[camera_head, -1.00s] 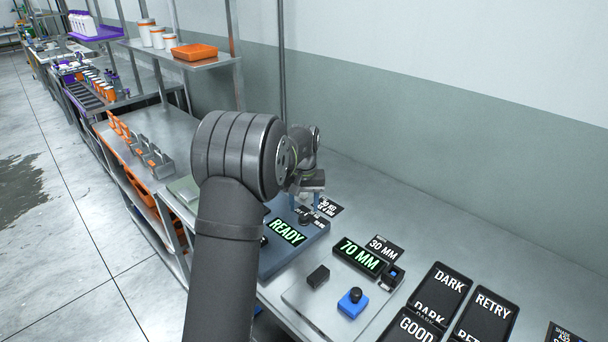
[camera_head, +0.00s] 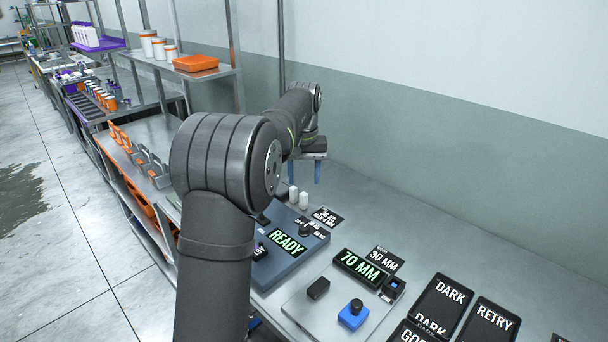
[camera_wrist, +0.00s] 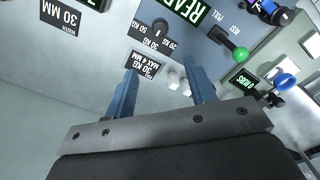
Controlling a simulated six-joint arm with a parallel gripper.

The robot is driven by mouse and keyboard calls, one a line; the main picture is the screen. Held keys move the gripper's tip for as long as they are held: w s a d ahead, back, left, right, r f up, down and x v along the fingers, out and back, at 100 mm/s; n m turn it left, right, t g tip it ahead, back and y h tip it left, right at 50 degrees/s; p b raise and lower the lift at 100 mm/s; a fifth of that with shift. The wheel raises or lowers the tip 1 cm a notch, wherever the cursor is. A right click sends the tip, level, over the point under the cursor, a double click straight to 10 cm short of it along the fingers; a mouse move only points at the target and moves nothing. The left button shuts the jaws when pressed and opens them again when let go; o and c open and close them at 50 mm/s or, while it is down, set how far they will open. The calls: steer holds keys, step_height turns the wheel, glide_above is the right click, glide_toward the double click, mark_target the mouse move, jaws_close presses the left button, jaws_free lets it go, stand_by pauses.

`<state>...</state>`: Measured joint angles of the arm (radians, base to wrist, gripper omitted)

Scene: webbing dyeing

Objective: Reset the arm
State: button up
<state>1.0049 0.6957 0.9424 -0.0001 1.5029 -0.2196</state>
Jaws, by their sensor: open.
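My gripper (camera_head: 318,172) hangs above the metal bench (camera_head: 375,190) near the wall, its blue fingers pointing down. In the wrist view the two blue fingers (camera_wrist: 163,95) are apart with nothing held between them. Below is the blue-grey device with the green READY display (camera_head: 288,243); the display is partly cut off at the top of the wrist view. Two small white cylinders (camera_head: 298,196) stand at the device's far side, under and apart from the fingers. My arm hides part of the bench and the device's left side.
A 70 MM display (camera_head: 361,268), a small black block (camera_head: 318,288) and a blue block with a black knob (camera_head: 353,315) are at the front. The bench beside the wall is clear.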

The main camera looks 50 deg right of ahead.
mark_target(304, 227)
stand_by(0.3)
step_height(304, 227, down, 18)
steer(key=shift+r, duration=0.25)
stand_by(0.3)
step_height(304, 227, up, 17)
step_height(304, 227, down, 17)
steer(key=shift+f, duration=0.1)
steer(key=m, duration=0.9)
step_height(304, 227, up, 9)
steer(key=shift+r, duration=0.1)
stand_by(1.0)
